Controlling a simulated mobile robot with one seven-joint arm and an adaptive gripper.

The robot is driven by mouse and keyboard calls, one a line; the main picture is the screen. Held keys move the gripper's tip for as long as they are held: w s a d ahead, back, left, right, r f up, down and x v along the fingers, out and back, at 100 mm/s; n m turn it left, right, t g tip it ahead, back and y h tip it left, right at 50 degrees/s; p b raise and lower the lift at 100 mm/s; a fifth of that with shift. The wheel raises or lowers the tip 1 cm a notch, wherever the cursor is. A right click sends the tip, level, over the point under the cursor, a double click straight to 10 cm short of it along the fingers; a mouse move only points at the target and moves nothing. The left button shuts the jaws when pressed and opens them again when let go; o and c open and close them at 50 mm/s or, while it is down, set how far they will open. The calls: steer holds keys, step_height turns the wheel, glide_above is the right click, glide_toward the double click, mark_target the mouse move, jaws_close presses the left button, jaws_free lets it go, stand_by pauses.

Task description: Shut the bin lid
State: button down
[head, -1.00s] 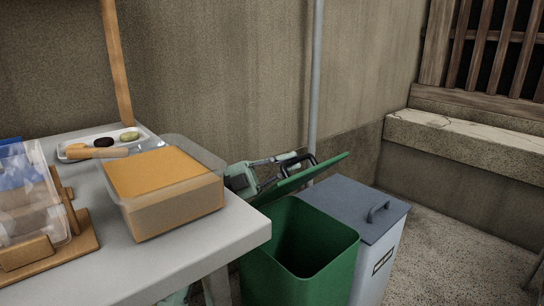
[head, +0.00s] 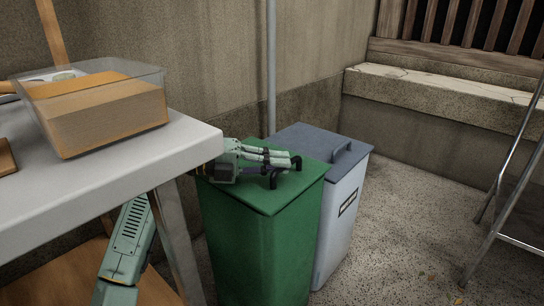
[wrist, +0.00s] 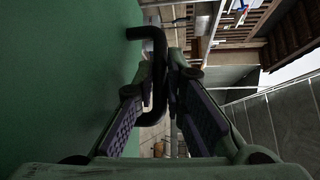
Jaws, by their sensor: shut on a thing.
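The green bin (head: 255,245) stands right of the table's corner. Its green lid (head: 285,202) lies flat across the top, and no gap shows along the near edges. My gripper (head: 280,162) lies low over the lid, reaching in from the left. In the wrist view the lid fills the left side (wrist: 60,70), and the black bent lid handle (wrist: 157,42) passes between the fingers. My gripper (wrist: 162,80) is shut on this handle. The bin's inside is hidden.
A grey bin (head: 345,205) with a blue-grey lid stands close on the right. The white table (head: 120,170), with a clear box of orange-brown contents (head: 105,115), is on the left. A pole and wall are behind. A metal-legged stand (head: 510,195) is far right; the floor between is clear.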

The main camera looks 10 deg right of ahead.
steer(key=shift+s+f, duration=0.1)
steer(key=shift+f, duration=0.35)
steer(key=c, duration=1.7)
jaws_free()
steer(key=shift+o, duration=0.2)
steer(key=a, duration=0.4)
steer(key=w+a+r, duration=0.1)
steer(key=a, duration=0.6)
steer(key=shift+w+a+r, duration=0.35)
steer(key=shift+w+r, duration=0.05)
